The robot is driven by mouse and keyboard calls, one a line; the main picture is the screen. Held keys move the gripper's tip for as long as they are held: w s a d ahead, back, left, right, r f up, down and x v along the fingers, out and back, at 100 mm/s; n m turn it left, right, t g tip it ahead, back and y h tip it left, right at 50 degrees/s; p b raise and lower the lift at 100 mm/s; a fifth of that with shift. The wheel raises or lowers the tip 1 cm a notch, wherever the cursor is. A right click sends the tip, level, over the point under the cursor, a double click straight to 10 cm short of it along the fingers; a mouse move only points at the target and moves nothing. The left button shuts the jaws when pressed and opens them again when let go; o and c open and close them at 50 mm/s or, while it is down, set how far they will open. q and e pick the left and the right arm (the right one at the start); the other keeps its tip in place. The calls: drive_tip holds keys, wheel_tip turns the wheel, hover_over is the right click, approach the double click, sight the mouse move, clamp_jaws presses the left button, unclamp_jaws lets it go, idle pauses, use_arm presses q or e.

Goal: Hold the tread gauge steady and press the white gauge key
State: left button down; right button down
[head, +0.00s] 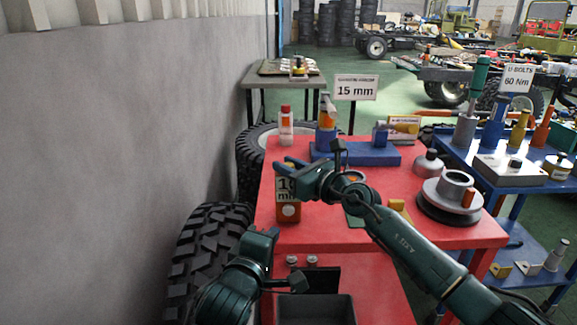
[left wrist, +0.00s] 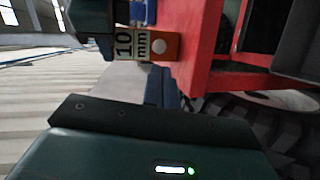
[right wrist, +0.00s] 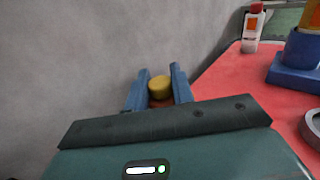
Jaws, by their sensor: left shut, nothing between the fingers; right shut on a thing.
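The tread gauge (head: 286,199) is an orange block with a "10 mm" display (head: 286,188) and a round white key (head: 289,211) below it. It is upright at the front left of the red table (head: 335,234). My right gripper (head: 284,174) is shut on its upper part; in the right wrist view a yellow round top (right wrist: 159,86) shows between the fingers. My left gripper (head: 271,235) is shut and empty, below the gauge and apart from the key. In the left wrist view the gauge's key (left wrist: 159,46) faces clear, beyond the shut fingers (left wrist: 165,88).
A white-and-red bottle (head: 286,127), a blue stand (head: 365,155) and a grey flanged hub (head: 450,192) stand on the table. A grey wall (head: 130,120) is close on the left. Tyres (head: 205,245) lie between wall and table. A dark bin (head: 315,309) sits below.

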sight(289, 210)
use_arm(q)
drive_tip(key=shift+f, duration=0.1)
idle(0.6)
drive_tip(key=shift+s+d+f+n+g+h, duration=0.35)
drive_tip(key=shift+g+h, duration=0.3)
drive_tip(key=shift+h, duration=0.35)
drive_tip(key=shift+s+d+f+n+g+h, duration=0.35)
drive_tip(key=shift+g+h, duration=0.35)
drive_tip(key=shift+h, duration=0.3)
drive_tip(key=shift+s+d+f+n+g+h, duration=0.2)
drive_tip(key=shift+d+f+n+g+h, duration=0.15)
drive_tip(key=shift+g+h, duration=0.5)
drive_tip(key=shift+r, duration=0.1)
drive_tip(key=shift+w, duration=0.1)
drive_tip(key=shift+w, duration=4.3)
drive_tip(key=shift+w+d, duration=0.1)
drive_tip(key=shift+w, duration=0.3)
